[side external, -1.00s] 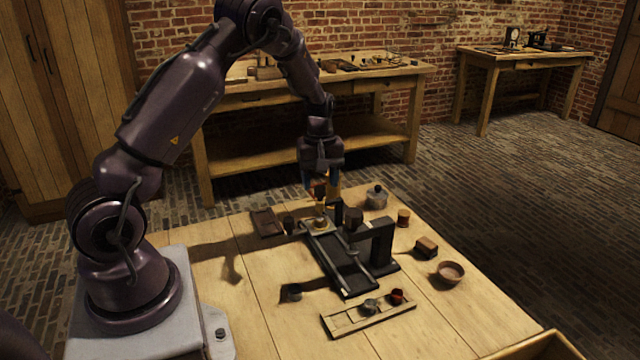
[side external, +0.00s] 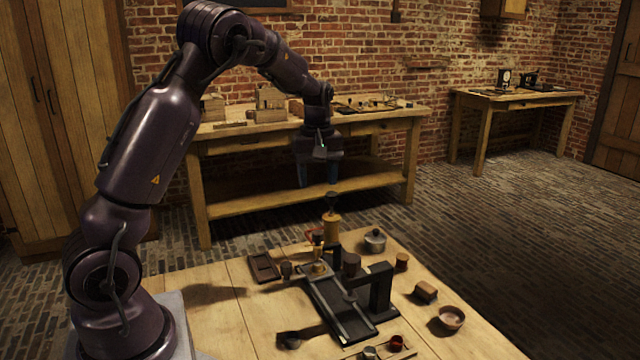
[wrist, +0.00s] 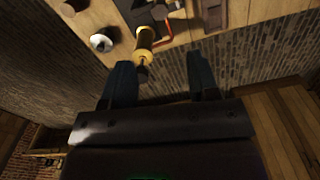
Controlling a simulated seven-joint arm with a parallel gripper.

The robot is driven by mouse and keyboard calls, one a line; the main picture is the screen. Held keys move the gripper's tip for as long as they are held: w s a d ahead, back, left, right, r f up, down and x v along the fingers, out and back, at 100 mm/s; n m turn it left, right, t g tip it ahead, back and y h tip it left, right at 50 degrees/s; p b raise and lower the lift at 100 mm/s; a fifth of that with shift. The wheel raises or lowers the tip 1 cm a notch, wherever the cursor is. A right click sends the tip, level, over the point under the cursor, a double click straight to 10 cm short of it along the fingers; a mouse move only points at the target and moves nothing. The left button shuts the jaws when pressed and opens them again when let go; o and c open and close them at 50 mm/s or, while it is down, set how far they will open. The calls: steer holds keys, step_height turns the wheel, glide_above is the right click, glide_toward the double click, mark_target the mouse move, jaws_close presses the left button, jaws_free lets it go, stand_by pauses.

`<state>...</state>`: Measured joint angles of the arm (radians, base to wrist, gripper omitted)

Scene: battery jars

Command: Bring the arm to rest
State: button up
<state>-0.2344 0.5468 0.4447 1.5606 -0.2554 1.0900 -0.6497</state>
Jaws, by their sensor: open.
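My gripper (side external: 319,172) hangs in the air above the far edge of the work table, pointing down. Its two fingers are apart, with nothing between them. In the wrist view the fingers of my gripper (wrist: 162,85) also stand apart. A brass-coloured cylinder with a dark knob (side external: 331,225) stands below my gripper near the table's far edge, clear of the fingers. It also shows in the wrist view as a yellow cylinder (wrist: 146,37), beyond the fingertips.
A dark tray-like fixture (side external: 340,305) with an upright black block (side external: 381,290) stands mid-table. A lidded pot (side external: 375,240), a bowl (side external: 451,318) and small blocks lie to its right. A wooden bench (side external: 310,207) stands behind. The air around my gripper is clear.

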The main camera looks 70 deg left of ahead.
steer(key=s+d+r+m+t, duration=0.2)
steer(key=s+d+r+m, duration=0.3)
steer(key=s+d+m, duration=0.3)
steer(key=s+d+r+m+t, duration=0.3)
steer(key=s+d+r+m, duration=0.2)
steer(key=d, duration=1)
steer(key=s+m, duration=0.3)
steer(key=s, duration=0.2)
steer(key=shift+s+d+r+t, duration=0.15)
steer(key=shift+s+d+t, duration=0.05)
steer(key=shift+d+t, duration=0.1)
